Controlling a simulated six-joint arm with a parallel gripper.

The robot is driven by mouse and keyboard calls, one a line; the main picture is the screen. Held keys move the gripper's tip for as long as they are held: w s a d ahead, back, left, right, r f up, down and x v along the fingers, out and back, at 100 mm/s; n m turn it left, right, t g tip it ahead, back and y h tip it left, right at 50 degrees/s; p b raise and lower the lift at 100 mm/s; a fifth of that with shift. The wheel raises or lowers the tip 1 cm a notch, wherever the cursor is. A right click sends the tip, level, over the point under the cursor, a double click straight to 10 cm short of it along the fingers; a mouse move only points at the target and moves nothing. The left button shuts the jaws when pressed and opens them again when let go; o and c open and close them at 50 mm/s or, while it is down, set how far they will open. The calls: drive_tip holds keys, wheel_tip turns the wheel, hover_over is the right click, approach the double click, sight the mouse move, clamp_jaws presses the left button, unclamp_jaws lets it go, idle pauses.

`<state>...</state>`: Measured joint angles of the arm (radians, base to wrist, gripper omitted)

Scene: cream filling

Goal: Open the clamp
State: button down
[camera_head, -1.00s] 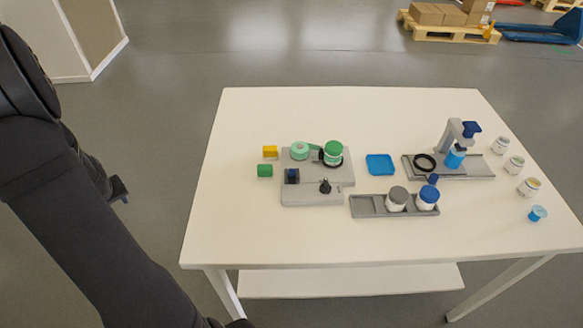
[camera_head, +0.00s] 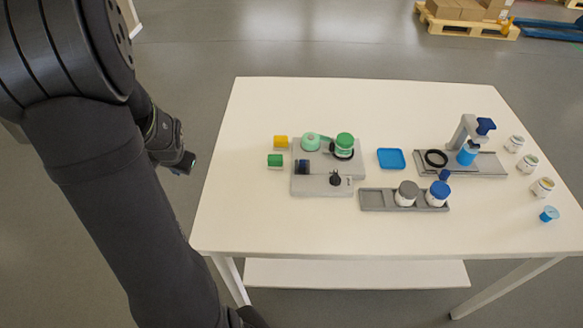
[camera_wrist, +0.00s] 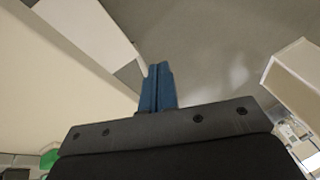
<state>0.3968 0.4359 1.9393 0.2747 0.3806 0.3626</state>
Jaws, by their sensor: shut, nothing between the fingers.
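My gripper (camera_head: 188,166) hangs beyond the table's left edge, apart from everything on it. In the wrist view its blue fingers (camera_wrist: 157,85) are together with nothing between them. I cannot tell for sure which part is the clamp. A grey fixture plate (camera_head: 325,186) at the table's left holds a mint-green round part (camera_head: 311,141), a green-lidded jar (camera_head: 344,143) in a dark ring, a dark-blue block (camera_head: 303,168) and a black knob (camera_head: 335,179). A grey stand with a blue knob (camera_head: 486,126) rises at the right over a blue cylinder (camera_head: 467,155). The clamp's open or shut state is unclear.
Yellow (camera_head: 281,142) and green (camera_head: 275,160) blocks lie left of the fixture. A blue tray (camera_head: 391,159) and a grey rack (camera_head: 377,206) with two lidded jars lie centrally. Several jars line the right edge. The white table's (camera_head: 270,220) front left is clear.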

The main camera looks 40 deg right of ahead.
drive_tip(key=s+d+r+m, duration=0.1)
drive_tip(key=s+d+m, duration=0.1)
drive_tip(key=s+d+r+m, duration=0.1)
drive_tip(key=s+d+m, duration=0.2)
drive_tip(key=s+d+r+m, duration=0.1)
drive_tip(key=s+d+m, duration=0.2)
drive_tip(key=shift+s+h, duration=0.25)
drive_tip(key=shift+h, duration=0.05)
drive_tip(key=s+d+r+m+t+h, duration=0.15)
drive_tip(key=s+d+m, duration=0.25)
drive_tip(key=s+m, duration=0.4)
drive_tip(key=m+h, duration=0.4)
drive_tip(key=m, duration=1.4)
approach(302, 164)
drive_tip(key=s+a, duration=0.5)
drive_tip(key=shift+s+d+r+y, duration=0.15)
drive_tip(key=shift+d+r+y, duration=0.05)
drive_tip(key=shift+r+y, duration=0.05)
drive_tip(key=shift+x, duration=5.1)
drive_tip(key=shift+w+d+r, duration=1.1)
drive_tip(key=shift+w+d, duration=0.1)
drive_tip(key=shift+d, duration=0.05)
